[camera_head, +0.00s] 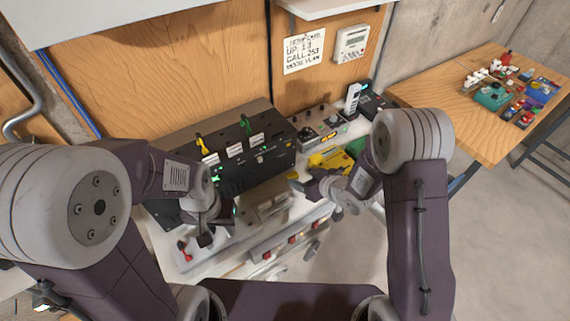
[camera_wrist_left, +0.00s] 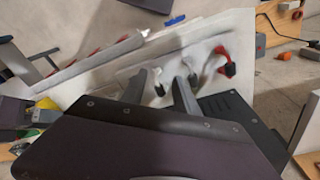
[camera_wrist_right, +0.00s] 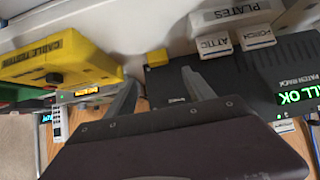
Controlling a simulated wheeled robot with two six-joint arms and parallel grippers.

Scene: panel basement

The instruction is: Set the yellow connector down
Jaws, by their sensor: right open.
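A small yellow block, which looks like the yellow connector (camera_wrist_right: 157,57), rests at the edge of the black patch rack (camera_wrist_right: 220,75) in the right wrist view. A small yellow patch of it seems to show in the head view (camera_head: 293,175), close to my right gripper (camera_head: 308,184). My right gripper is open; in its wrist view the block shows beyond and between the spread fingers (camera_wrist_right: 160,88), not clasped.
A yellow cable tester (camera_wrist_right: 60,62) lies beside the rack, with a green device next to it. A red connector (camera_wrist_left: 229,68) on a red cable lies near my left gripper. A wooden table (camera_head: 450,110) with small parts stands right.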

